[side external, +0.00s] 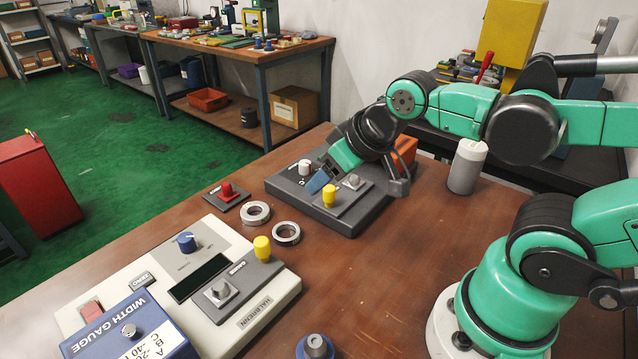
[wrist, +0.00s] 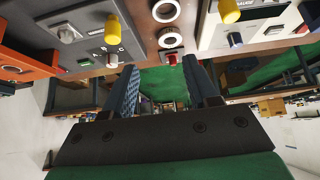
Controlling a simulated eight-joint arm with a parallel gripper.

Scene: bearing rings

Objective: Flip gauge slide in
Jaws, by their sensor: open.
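The cream gauge box (side external: 215,255) stands at the front left in the side view. On its right part is a grey plate (side external: 237,288) labelled GAUGE, with a yellow knob (side external: 262,248) and a square grey button. The yellow knob also shows at the top right of the wrist view (wrist: 229,11). My gripper (side external: 322,180) is over the dark grey unit (side external: 350,218) at the back, close to that unit's yellow knob (side external: 329,195). In the wrist view my gripper (wrist: 160,82) is open, with nothing between its fingers. Whether a finger touches a knob cannot be told.
Two metal rings (side external: 256,213) (side external: 286,233) and a red knob on a small plate (side external: 228,192) lie between the two units. A blue width gauge box (side external: 130,328) is at the front left.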

